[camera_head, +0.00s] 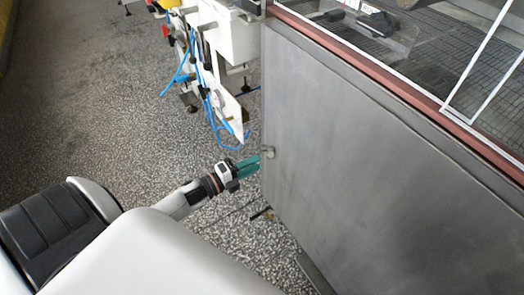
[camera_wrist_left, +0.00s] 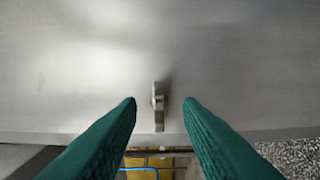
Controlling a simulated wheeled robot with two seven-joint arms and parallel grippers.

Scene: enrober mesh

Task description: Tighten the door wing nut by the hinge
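The door wing nut (camera_head: 268,152) is a small metal piece on the left edge of the grey steel panel (camera_head: 385,165). In the left wrist view the wing nut (camera_wrist_left: 159,104) stands out from the panel (camera_wrist_left: 80,60), its long side running up and down the picture. My left gripper (camera_head: 258,160) has green fingers and is right at the wing nut in the head view. In the left wrist view the gripper (camera_wrist_left: 160,104) is open, with a finger on each side of the nut and a gap on both sides. My right gripper is not in view.
A white machine part (camera_head: 225,35) with blue hoses (camera_head: 207,92) stands behind, left of the panel. A glazed frame with a red-brown edge (camera_head: 400,85) tops the panel. The speckled floor (camera_head: 110,110) is clear at the left.

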